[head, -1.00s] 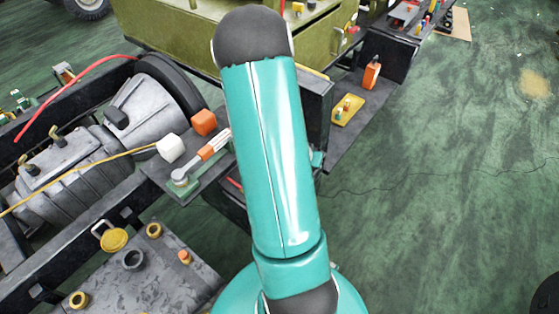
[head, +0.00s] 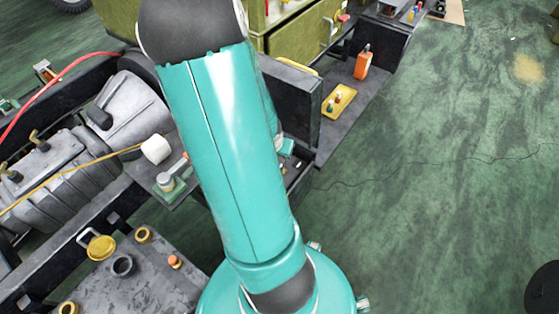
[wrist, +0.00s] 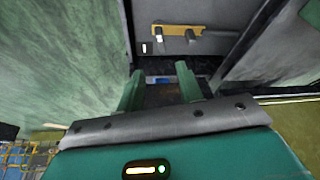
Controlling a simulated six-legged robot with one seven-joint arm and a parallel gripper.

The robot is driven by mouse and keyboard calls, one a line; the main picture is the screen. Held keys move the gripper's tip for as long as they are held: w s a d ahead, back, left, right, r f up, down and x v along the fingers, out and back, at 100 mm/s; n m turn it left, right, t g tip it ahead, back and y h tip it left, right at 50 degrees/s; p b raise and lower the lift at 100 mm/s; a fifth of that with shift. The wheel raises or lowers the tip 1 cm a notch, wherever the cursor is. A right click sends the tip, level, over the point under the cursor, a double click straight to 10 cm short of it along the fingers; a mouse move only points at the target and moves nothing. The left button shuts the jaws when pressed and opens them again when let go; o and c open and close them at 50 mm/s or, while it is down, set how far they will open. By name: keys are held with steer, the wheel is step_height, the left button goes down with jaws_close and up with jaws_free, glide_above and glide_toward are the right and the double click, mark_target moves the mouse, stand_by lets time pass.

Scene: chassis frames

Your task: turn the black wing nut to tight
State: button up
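I cannot make out the black wing nut for certain in either view. My gripper (wrist: 159,70) shows in the wrist view as two green fingers standing apart, open, with a dark recess and a small blue patch beyond them. I see nothing clearly held between the fingers. In the head view my own teal arm covers the middle of the picture and hides the gripper and the place it reaches.
A dark chassis frame (head: 105,215) carries a grey gearbox (head: 130,110), a white cap (head: 156,149) and a tank (head: 150,285) with yellow fittings. An orange bottle (head: 362,63) and yellow plate (head: 339,101) sit on a dark shelf.

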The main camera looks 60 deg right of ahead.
mark_target(282, 163)
steer(key=shift+x, duration=6.65)
steer(key=shift+w, duration=0.15)
steer(key=shift+c, duration=0.3)
jaws_close()
